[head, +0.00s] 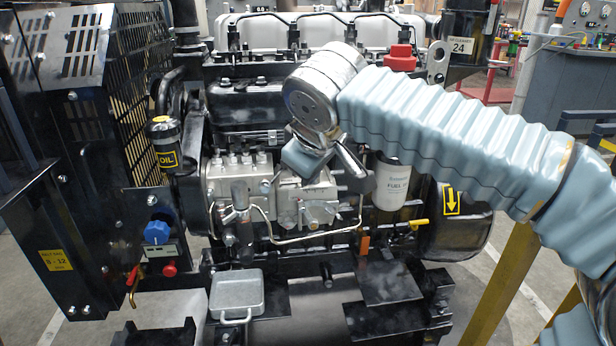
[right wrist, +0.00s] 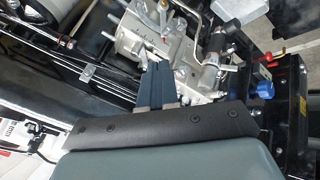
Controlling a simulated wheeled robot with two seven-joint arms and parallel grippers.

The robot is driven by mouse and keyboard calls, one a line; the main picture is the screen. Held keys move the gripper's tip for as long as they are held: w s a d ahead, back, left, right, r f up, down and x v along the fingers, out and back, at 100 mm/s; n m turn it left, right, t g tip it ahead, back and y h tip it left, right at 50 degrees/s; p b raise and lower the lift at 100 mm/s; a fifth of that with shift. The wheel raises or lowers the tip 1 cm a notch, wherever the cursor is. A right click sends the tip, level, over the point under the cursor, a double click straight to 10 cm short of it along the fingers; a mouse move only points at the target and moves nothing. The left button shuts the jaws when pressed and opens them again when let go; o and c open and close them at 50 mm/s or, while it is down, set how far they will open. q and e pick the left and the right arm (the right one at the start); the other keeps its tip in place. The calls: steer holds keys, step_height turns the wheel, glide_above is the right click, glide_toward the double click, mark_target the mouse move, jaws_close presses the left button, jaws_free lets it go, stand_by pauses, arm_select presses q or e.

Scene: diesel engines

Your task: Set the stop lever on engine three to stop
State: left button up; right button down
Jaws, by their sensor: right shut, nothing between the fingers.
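The engine (head: 260,100) fills the middle of the head view. Its silver injection pump (head: 240,180) is on the near side, and the pump also shows in the right wrist view (right wrist: 150,35). My right arm comes in from the right, with my right gripper (head: 308,160) in front of the pump's right part. In the right wrist view the blue fingers (right wrist: 158,78) are together, empty and pointing at the pump body. I cannot make out the stop lever for certain; the gripper hides part of the pump. I cannot tell whether the fingertips touch it. My left gripper is out of view.
A white fuel filter (head: 391,185) and yellow-handled valve (head: 418,224) are right of the pump. A panel with a blue knob (head: 157,232) and red knob (head: 169,269) is at left. A bent metal pipe (head: 300,238) runs below the pump.

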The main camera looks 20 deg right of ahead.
steer(key=v, duration=0.4)
steer(key=shift+d, duration=0.1)
stand_by(0.4)
